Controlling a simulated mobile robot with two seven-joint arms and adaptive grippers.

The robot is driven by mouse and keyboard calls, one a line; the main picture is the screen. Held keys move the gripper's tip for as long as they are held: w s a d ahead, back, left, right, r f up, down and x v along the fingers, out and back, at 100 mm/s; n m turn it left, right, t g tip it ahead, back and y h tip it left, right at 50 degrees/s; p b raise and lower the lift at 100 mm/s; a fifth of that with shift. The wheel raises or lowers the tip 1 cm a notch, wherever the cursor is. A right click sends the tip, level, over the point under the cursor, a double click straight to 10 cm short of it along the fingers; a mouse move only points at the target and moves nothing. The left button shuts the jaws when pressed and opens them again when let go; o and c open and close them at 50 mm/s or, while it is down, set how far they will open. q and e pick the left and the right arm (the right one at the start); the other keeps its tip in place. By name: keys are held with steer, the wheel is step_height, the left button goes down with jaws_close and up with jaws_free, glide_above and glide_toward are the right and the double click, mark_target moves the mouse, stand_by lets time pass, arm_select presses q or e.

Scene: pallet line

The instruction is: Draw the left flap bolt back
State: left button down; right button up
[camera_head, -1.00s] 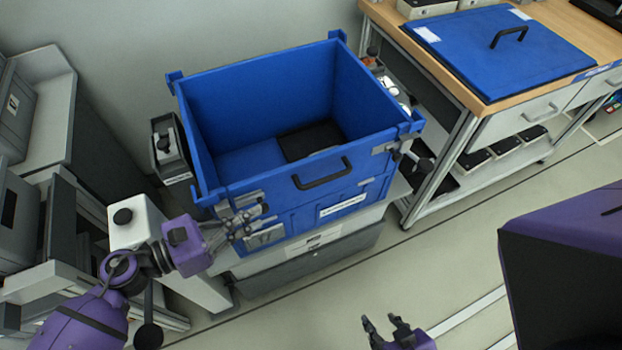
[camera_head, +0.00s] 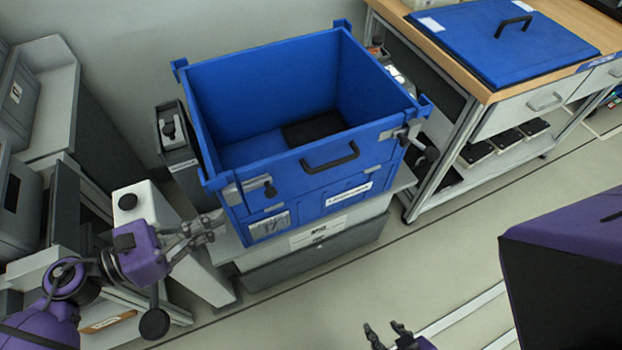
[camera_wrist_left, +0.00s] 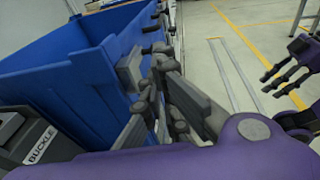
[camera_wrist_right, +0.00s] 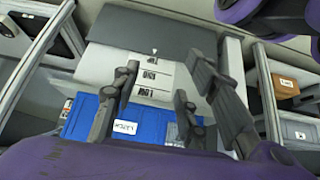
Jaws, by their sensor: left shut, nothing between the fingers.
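The blue crate (camera_head: 215,170) stands open-topped on a grey base. The left flap bolt (camera_head: 250,188) is a grey fitting with a dark knob at its right end, near the crate's front left corner. My left gripper (camera_head: 215,222) is shut and empty, just left of the bolt and below it, apart from its knob. In the left wrist view my left gripper (camera_wrist_left: 163,70) is close beside the crate's grey corner fittings, and overlap makes contact unclear. The right flap bolt (camera_head: 402,133) has a similar knob. My right gripper (camera_head: 387,332) is open and empty, low in front.
A workbench (camera_head: 487,95) with a blue lid (camera_head: 470,50) on top stands to the right. A grey box labelled BUCKLE (camera_wrist_left: 28,138) is beside the crate's left side. Shelving with grey boxes fills the far left.

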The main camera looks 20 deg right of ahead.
arm_select(q)
steer(key=shift+b+v, duration=0.35)
steer(key=shift+v, duration=1.9)
steer(key=shift+w, duration=0.1)
